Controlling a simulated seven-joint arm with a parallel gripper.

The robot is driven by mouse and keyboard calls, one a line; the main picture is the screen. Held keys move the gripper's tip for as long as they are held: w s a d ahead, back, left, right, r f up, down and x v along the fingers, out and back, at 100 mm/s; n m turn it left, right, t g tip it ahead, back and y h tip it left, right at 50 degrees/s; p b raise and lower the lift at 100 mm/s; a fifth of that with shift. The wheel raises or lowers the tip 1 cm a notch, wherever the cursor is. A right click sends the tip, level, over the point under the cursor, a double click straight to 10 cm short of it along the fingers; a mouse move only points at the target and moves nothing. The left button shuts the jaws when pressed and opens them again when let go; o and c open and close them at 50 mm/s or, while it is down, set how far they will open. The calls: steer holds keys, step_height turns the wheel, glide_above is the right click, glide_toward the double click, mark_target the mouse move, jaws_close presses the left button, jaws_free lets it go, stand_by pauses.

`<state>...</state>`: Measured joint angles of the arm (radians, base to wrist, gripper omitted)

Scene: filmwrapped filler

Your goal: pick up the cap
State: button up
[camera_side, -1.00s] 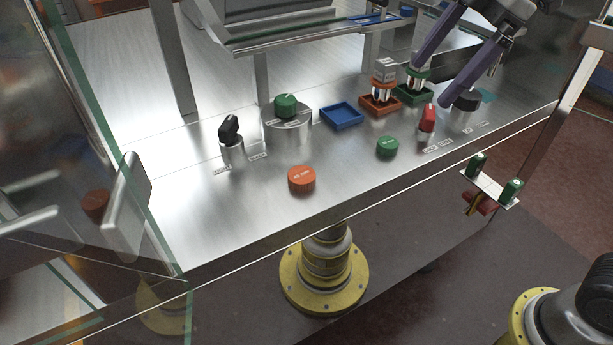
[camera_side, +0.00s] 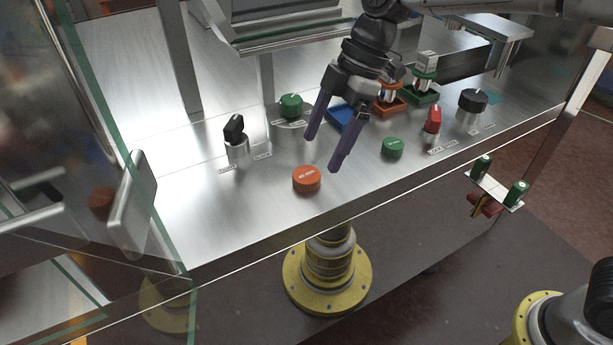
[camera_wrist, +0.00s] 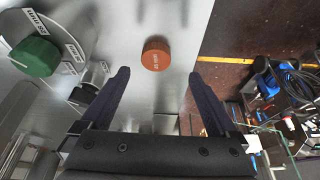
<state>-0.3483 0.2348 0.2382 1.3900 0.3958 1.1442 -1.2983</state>
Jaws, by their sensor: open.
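An orange ribbed cap (camera_side: 306,179) with small white lettering lies on the steel worktop near its front edge. It also shows in the wrist view (camera_wrist: 156,54), just beyond the fingertips and between their lines. A smaller green cap (camera_side: 392,147) lies further right on the worktop. My gripper (camera_side: 321,154) points down with its two purple fingers apart and nothing between them. In the side view it is above the worktop, just behind and right of the orange cap, apart from it. The wrist view also shows the open fingers (camera_wrist: 159,73).
A black knob (camera_side: 234,128) and a green knob (camera_side: 291,104) stand to the left. A blue tray (camera_side: 341,117) is partly hidden behind my gripper. A red knob (camera_side: 432,119) and another black knob (camera_side: 473,101) stand right. A glass panel borders the left.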

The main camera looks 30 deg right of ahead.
mark_target(306, 174)
steer(key=shift+w+x, duration=0.15)
steer(key=shift+x, duration=1.4)
steer(key=shift+w+x, duration=0.15)
steer(key=shift+x, duration=1.4)
steer(key=c, duration=1.4)
